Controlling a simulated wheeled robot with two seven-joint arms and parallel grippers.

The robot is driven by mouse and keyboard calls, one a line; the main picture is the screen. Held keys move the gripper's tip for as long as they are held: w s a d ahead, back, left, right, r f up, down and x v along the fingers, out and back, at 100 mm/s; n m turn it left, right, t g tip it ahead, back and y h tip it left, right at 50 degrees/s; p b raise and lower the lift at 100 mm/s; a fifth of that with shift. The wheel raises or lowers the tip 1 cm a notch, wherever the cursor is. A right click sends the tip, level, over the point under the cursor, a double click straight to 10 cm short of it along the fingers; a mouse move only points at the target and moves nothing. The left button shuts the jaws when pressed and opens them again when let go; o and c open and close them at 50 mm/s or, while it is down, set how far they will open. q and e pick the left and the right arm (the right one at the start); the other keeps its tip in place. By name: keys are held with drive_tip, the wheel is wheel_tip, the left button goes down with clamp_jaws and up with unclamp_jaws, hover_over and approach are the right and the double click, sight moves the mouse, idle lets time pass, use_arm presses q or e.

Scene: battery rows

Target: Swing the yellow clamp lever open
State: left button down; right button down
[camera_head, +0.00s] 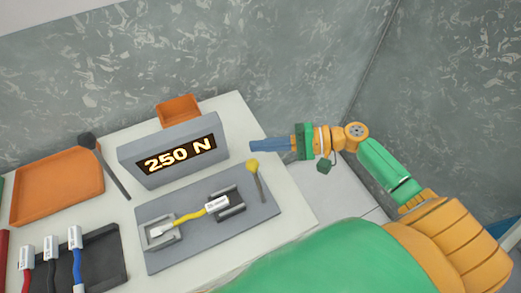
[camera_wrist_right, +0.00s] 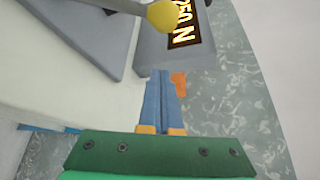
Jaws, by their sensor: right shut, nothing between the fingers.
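The clamp lever is a thin grey rod with a round yellow knob (camera_head: 253,163). It stands at the right end of a grey fixture plate (camera_head: 160,259). In the right wrist view the yellow knob (camera_wrist_right: 163,15) is at the top, beyond the fingertips. My right gripper (camera_head: 252,147) is shut and empty, with its blue fingers just above and behind the knob in the head view. In the right wrist view the fingers (camera_wrist_right: 161,76) are together and apart from the knob. A yellow cable with white connectors (camera_head: 188,217) lies across two grey holders on the plate. My left gripper is not in view.
A grey display box (camera_head: 150,180) reading 250 N stands behind the plate. An orange tray (camera_head: 60,185), a small orange bin (camera_head: 178,108), a dark spatula-like tool (camera_head: 113,170) and a dark tray (camera_head: 105,258) with several cables are on the white table.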

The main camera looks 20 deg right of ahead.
sight(258, 183)
drive_tip(key=s+a+p, duration=0.1)
drive_tip(key=s+r+p, duration=0.1)
drive_tip(key=shift+a+r+p, duration=0.2)
drive_tip(key=shift+a+p, duration=0.15)
drive_tip(key=shift+p, duration=0.05)
drive_tip(key=shift+s, duration=0.6)
drive_tip(key=shift+w, duration=0.1)
drive_tip(key=shift+a, duration=0.15)
